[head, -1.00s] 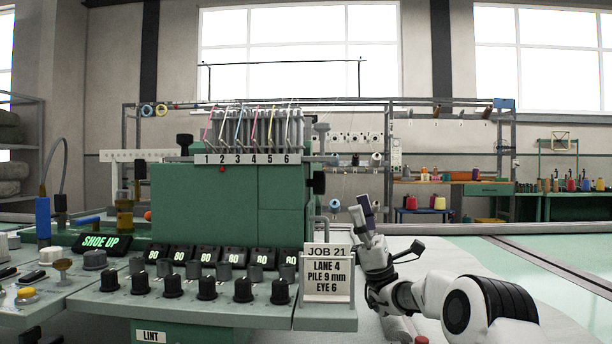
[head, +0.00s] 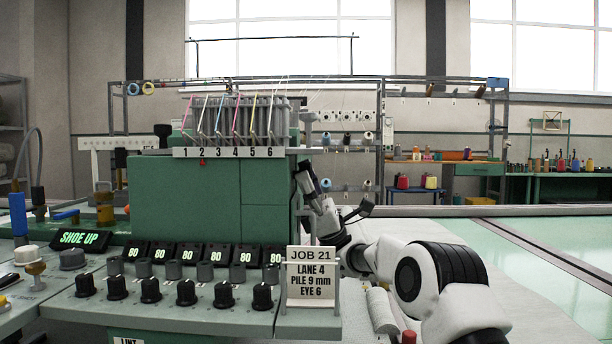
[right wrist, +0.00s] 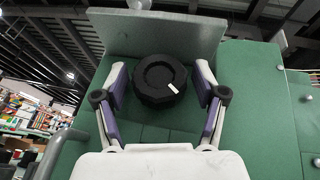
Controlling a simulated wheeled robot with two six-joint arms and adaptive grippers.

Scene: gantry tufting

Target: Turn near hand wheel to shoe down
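The near hand wheel is a black round knob with a white mark (right wrist: 160,82) on the green machine head; it shows in the right wrist view. My right gripper (right wrist: 161,84) is open, with one finger on each side of the wheel and small gaps showing between. In the head view, my right gripper (head: 309,180) is at the right side of the green machine head (head: 190,208) and appears to hide the wheel there. A display (head: 80,238) reads SHOE UP in green. My left gripper is not in view.
A job card (head: 312,278) reading JOB 21, lane 4, pile 9 mm, eye 6 stands below my right gripper. A console (head: 180,312) with black knobs and displays reading 80 lies in front of the machine head. A pale flat bed extends to the right.

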